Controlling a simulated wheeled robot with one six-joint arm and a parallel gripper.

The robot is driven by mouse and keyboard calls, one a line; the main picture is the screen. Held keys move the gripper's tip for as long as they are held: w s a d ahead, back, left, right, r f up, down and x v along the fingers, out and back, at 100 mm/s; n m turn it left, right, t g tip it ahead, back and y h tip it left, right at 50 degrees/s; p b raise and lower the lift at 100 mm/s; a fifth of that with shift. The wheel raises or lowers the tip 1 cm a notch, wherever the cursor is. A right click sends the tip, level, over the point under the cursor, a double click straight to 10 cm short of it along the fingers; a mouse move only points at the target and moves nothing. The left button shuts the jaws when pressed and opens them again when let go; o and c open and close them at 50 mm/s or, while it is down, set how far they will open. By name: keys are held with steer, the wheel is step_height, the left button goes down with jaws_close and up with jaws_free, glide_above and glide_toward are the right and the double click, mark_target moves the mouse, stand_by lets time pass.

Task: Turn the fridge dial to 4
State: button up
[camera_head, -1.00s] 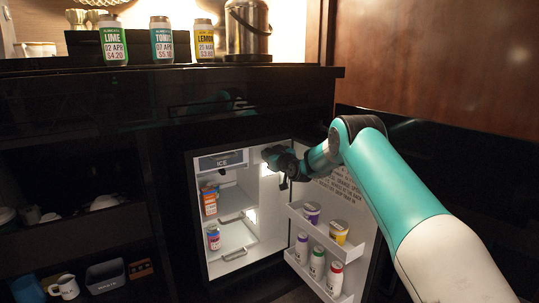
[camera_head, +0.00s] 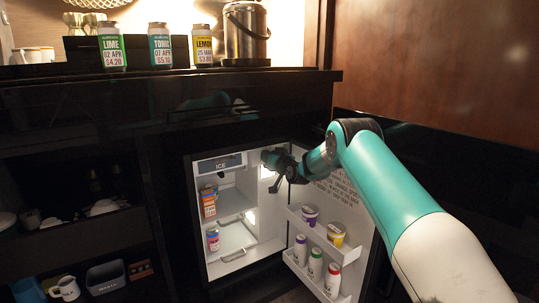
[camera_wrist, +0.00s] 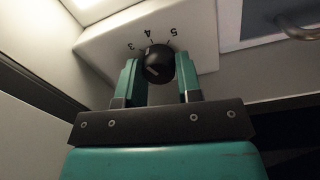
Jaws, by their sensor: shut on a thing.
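The fridge dial (camera_wrist: 157,58) is a round black knob on a pale housing (camera_wrist: 100,45) inside the fridge, seen in the wrist view. The numbers 3, 4 and 5 show upside down along its far side. A light mark shows on the knob's face; I cannot tell for sure which number the dial is set to. My gripper (camera_wrist: 158,72) is shut on the dial, one teal finger on each side. In the head view my gripper (camera_head: 270,159) reaches into the upper right of the open fridge (camera_head: 222,200) and hides the dial.
The fridge door (camera_head: 345,215) stands open at right, with tubs and bottles in its racks. The counter (camera_head: 290,75) above carries cans and a flask.

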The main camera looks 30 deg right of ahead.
steer(key=shift+d+m+p, duration=0.15)
steer(key=shift+m+p, duration=0.6)
steer(key=shift+m, duration=1.35)
steer(key=o, duration=0.8)
steer(key=shift+o, duration=0.7)
